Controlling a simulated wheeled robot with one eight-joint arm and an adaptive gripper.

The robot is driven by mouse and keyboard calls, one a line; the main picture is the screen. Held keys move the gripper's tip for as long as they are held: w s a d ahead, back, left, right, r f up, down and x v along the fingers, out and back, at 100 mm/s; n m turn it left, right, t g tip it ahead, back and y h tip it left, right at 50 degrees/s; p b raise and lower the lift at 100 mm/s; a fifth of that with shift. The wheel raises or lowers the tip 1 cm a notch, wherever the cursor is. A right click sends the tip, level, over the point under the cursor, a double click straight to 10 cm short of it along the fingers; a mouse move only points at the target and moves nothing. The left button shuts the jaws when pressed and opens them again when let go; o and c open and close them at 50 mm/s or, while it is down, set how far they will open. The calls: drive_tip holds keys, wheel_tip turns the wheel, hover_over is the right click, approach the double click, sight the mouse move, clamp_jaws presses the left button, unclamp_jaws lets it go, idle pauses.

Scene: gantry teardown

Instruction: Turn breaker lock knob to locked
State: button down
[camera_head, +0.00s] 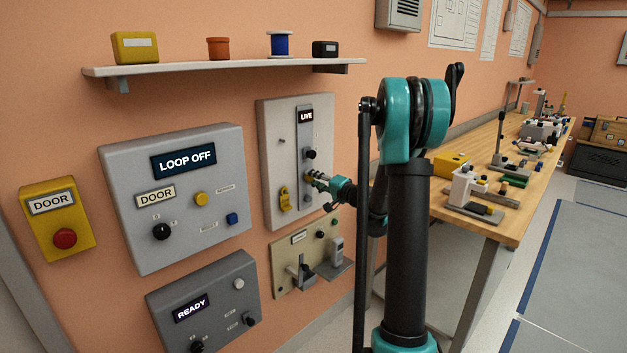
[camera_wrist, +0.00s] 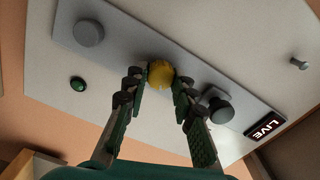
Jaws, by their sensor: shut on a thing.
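The breaker panel (camera_head: 268,130) is a pale grey plate on the orange wall, with a darker grey strip and a lit LIVE display (camera_head: 306,115). The display also shows in the wrist view (camera_wrist: 265,124). A round yellow knob (camera_wrist: 161,74) sits on the strip. My gripper (camera_wrist: 160,83) is shut on this knob, one finger on each side. In the head view my gripper (camera_head: 314,179) reaches the panel from the right and partly hides the knob. The knob's pointer or lock mark cannot be made out.
A black knob (camera_wrist: 220,109) sits close beside my right finger, towards the display. A grey round part (camera_wrist: 89,33) and a green button (camera_wrist: 78,84) lie on the other side. A yellow padlock-like part (camera_head: 284,199) hangs left of my gripper. A bracketed panel (camera_head: 290,262) is below.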

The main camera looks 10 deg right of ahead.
drive_tip(key=m, duration=0.6)
drive_tip(key=shift+f, duration=0.1)
idle(0.5)
drive_tip(key=c, duration=1.2)
unclamp_jaws()
drive_tip(key=shift+d, duration=0.1)
drive_tip(key=v, duration=1.2)
